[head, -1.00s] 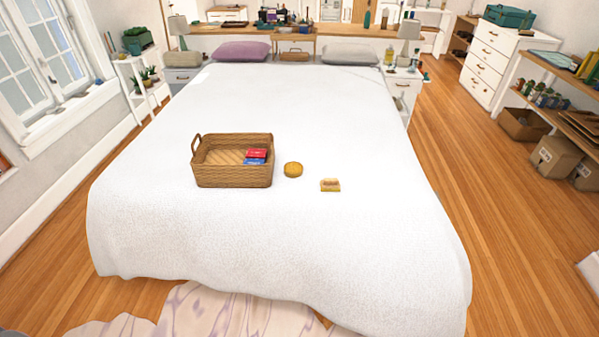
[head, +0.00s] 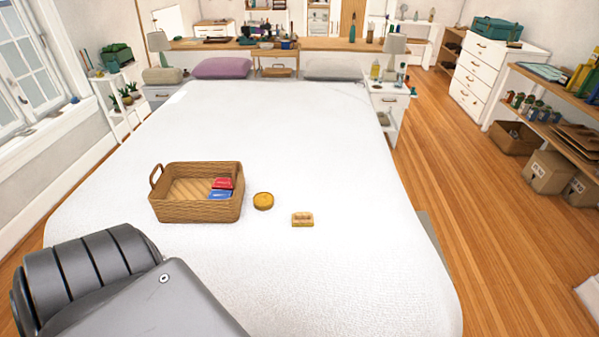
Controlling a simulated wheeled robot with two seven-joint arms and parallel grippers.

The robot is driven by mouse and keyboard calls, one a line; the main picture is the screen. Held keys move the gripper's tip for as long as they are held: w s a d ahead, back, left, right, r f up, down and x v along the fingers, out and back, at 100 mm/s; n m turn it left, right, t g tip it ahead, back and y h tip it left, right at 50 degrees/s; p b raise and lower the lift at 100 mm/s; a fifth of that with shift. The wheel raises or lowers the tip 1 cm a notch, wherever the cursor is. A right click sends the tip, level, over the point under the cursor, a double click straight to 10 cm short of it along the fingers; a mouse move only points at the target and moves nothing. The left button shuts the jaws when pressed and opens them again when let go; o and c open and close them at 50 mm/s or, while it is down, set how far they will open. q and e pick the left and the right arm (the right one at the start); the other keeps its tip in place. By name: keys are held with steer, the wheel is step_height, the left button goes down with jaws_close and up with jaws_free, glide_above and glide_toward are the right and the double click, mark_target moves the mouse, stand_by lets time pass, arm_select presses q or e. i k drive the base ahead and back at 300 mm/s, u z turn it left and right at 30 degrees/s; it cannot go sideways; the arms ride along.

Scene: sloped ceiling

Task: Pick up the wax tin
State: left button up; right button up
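A small round yellow tin (head: 263,201), which looks like the wax tin, lies flat on the white bed (head: 340,270). It sits just right of a wicker basket (head: 196,210) and apart from it. A small tan and yellow box-like item (head: 302,219) lies to its right and a little nearer to me. A grey arm part of mine fills the lower left of the head view, in front of the basket. No gripper fingers show in the head view.
The basket holds a red box (head: 222,183) and a blue box (head: 220,195). Pillows (head: 221,68) and nightstands (head: 391,98) stand at the far end. Wooden floor (head: 470,200) runs along the right side.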

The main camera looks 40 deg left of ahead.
mark_target(263, 201)
steer(key=u, duration=0.25)
steer(key=i, duration=0.95)
steer(key=u, duration=0.8)
